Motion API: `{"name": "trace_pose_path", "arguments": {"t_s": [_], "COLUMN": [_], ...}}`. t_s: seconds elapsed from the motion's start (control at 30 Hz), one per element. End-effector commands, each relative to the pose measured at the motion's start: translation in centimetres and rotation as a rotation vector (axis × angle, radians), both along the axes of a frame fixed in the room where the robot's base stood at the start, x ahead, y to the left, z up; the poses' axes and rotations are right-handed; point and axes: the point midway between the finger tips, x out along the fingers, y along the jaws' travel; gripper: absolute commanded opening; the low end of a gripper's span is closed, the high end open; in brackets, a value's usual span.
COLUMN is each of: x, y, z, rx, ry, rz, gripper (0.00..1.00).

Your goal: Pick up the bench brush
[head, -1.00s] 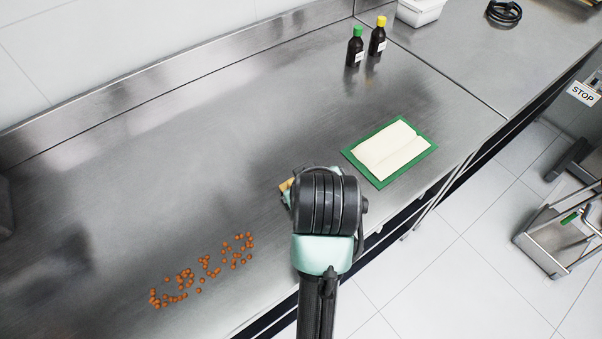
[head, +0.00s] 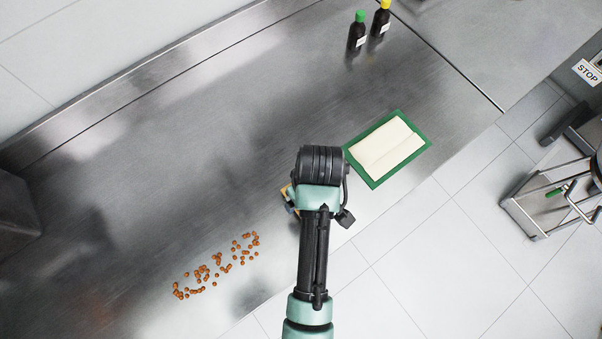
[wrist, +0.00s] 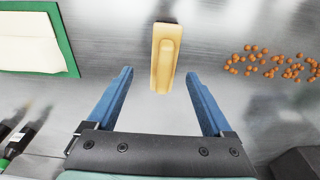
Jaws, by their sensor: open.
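The bench brush (wrist: 165,58) lies on the steel bench in the wrist view, its tan wooden back and handle showing. It sits just beyond and between my fingertips, slightly right of the middle. My gripper (wrist: 160,78) is open, with its two blue fingers apart and nothing between them. In the head view only a small tan bit of the brush (head: 286,190) shows beside my wrist; my arm hides the remainder.
Small orange-brown balls (head: 215,268) lie scattered on the bench to the left. A green mat with a cream sheet (head: 386,148) lies to the right. Two dark bottles (head: 357,34) stand at the back. The bench's front edge runs under my arm.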

Motion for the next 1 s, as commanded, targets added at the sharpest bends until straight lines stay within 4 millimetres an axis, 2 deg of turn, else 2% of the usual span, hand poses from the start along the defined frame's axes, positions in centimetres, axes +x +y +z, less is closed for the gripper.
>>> {"name": "trace_pose_path", "arguments": {"t_s": [0.1,0.27,0.6,0.93,1.0], "x": [0.1,0.1,0.3,0.3,0.3], "y": [0.1,0.3,1.2,1.2,1.2], "z": [-1.2,-2.0,-6.0,-6.6,-6.6], "rx": [-0.001,0.000,0.000,-0.001,0.000], "ry": [0.001,0.001,-0.001,-0.003,-0.003], "rz": [0.001,0.001,0.001,0.001,0.000], "gripper": [0.85,0.85,0.85,0.85,0.74]}}
